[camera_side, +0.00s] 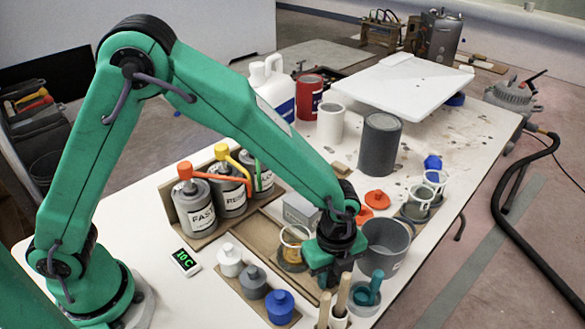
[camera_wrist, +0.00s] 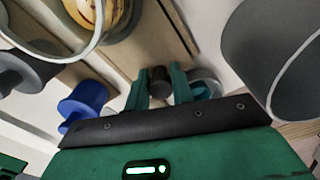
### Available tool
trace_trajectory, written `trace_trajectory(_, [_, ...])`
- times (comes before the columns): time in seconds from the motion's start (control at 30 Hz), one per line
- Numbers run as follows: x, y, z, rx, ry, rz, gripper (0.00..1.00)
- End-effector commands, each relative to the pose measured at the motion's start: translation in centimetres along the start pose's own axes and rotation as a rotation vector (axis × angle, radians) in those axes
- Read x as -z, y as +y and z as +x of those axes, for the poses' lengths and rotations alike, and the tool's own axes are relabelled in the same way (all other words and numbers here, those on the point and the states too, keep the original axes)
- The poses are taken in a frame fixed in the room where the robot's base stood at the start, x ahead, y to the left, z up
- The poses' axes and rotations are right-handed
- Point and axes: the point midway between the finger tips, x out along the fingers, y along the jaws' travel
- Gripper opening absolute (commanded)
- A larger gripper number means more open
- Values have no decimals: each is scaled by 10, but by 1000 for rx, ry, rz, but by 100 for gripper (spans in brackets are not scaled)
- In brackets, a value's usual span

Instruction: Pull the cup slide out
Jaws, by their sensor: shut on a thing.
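My gripper (camera_side: 326,279) is low over the workbench, pointing down beside the grey bucket. In the wrist view its two green fingers (camera_wrist: 160,86) close on a small dark knob (camera_wrist: 158,75). The knob sits at the near end of a brown wooden strip (camera_wrist: 146,42), which looks like the cup slide. In the side view the knob is hidden behind my gripper. A cup with a pale ring handle and amber contents (camera_side: 291,254) stands on the wooden tray just left of my gripper; it shows at top left in the wrist view (camera_wrist: 97,12).
The grey bucket (camera_side: 384,247) stands close on the right of my gripper. White, grey and blue capped bottles (camera_side: 279,305) stand to its left. Small holders with a teal tool (camera_side: 367,292) are in front. Labelled cans (camera_side: 196,207) stand further left.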

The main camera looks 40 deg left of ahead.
Motion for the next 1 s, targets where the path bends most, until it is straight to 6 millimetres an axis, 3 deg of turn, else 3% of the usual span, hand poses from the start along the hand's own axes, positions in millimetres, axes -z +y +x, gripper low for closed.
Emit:
trace_trajectory(0.27, [-1, 0, 0, 0, 0, -4, 0])
trace_trajectory(0.3, [-1, 0, 0, 0, 0, -4, 29])
trace_trajectory(0.4, [-1, 0, 0, 0, 0, -4, 45])
trace_trajectory(0.77, [-1, 0, -2, -1, 0, -2, 45])
trace_trajectory(1.0, [0, -1, -19, 2, 0, -2, 45])
